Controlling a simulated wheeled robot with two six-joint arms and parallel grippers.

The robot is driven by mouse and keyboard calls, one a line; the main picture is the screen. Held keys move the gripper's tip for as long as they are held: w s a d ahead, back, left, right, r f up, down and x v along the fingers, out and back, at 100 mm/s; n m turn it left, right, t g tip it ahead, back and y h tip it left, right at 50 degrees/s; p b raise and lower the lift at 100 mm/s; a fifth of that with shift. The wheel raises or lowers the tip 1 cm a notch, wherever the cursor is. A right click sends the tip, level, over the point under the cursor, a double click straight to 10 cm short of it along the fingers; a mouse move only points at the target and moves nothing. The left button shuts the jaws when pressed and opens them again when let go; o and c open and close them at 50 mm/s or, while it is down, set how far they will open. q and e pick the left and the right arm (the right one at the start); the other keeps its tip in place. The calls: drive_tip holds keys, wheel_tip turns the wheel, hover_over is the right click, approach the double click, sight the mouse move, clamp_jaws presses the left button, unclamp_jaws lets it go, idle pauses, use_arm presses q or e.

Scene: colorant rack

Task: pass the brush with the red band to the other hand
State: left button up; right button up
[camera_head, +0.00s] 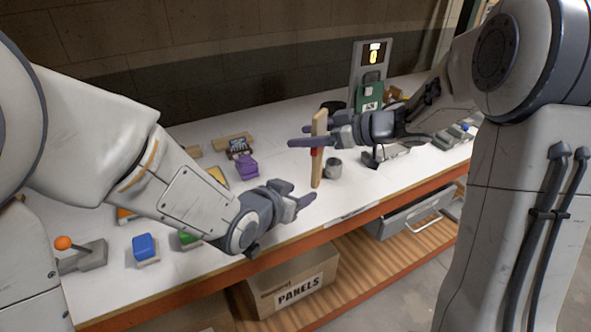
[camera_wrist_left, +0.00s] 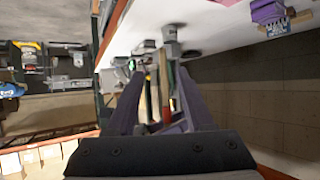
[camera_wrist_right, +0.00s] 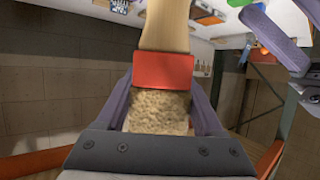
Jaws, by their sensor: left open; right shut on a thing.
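The brush with the red band (camera_head: 317,174) is upright in the head view, above the front of the bench. My right gripper (camera_head: 299,137) is shut on it around the red band. In the right wrist view the tan bristles and red band (camera_wrist_right: 163,70) sit between the fingers, and the pale wooden handle points away. My left gripper (camera_head: 303,194) is open and empty, just left of and below the brush. The brush also shows beyond and between the left fingers in the left wrist view (camera_wrist_left: 164,80).
A grey cup (camera_head: 333,169) stands on the white bench behind the brush. A purple block (camera_head: 246,167), a blue block (camera_head: 145,246) and an orange-knobbed lever (camera_head: 63,243) are to the left. A green box (camera_head: 369,95) stands behind. A cardboard PANELS box (camera_head: 290,281) is on the lower shelf.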

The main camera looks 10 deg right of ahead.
sight(321, 172)
use_arm(q)
drive_tip(key=shift+t+h, duration=0.5)
drive_tip(key=x, duration=0.4)
drive_tip(key=r+x, duration=0.1)
drive_tip(key=x, duration=0.8)
drive_tip(key=shift+w+d+r, duration=0.2)
drive_tip(key=shift+w+r, duration=0.1)
drive_tip(key=shift+w, duration=0.1)
drive_tip(key=shift+c, duration=0.3)
clamp_jaws()
use_arm(e)
drive_tip(key=o, duration=1.4)
